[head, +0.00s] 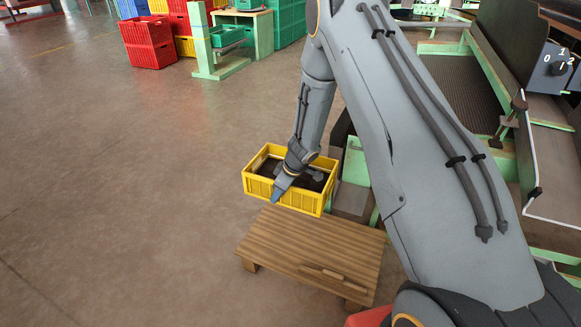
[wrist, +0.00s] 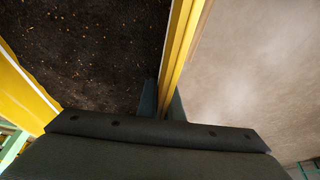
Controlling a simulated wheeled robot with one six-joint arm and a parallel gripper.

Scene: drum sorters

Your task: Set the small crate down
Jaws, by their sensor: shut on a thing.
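The small crate (head: 293,197) is yellow with slatted walls and holds dark material. It shows in the head view just beyond a low wooden platform. My gripper (head: 279,192) is shut on the crate's near wall. In the wrist view, my gripper (wrist: 164,100) has a finger on each side of the yellow crate wall (wrist: 181,50), with dark soil-like contents with light specks on the left and bare floor on the right. The crate looks about level. The head view does not clearly show whether its underside touches anything; its base is partly hidden.
The low wooden platform (head: 310,250) has a clear top except for a thin wooden strip (head: 325,276). Green-framed machinery (head: 455,100) stands to the right. Red crates (head: 148,42) and a green stand (head: 203,45) are at the back left. The floor on the left is open.

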